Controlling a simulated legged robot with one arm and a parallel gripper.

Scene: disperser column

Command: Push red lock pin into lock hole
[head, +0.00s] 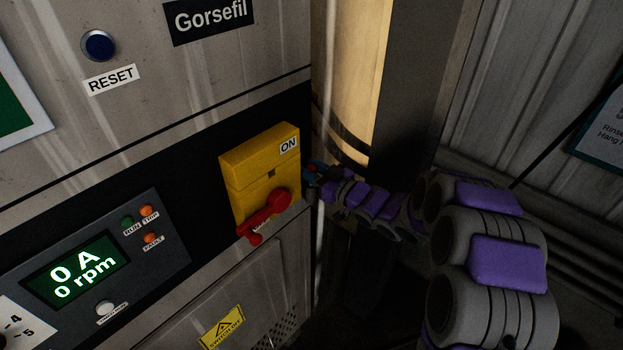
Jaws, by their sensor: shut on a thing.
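A yellow switch box (262,172) is mounted on the cabinet front, near its right edge. A red rotary handle (268,213) sits on its lower front and points down and left. My gripper (309,180) reaches in from the right and is beside the box's right side, close to it. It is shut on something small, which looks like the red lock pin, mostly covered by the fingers. The lock hole cannot be made out from here. Whether the pin touches the box cannot be told.
A display panel (85,262) reads 0 A and 0 rpm, left of the box. A blue reset button (99,46) is above. A yellow warning label (222,327) is below. A pale vertical column (343,75) stands behind my gripper.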

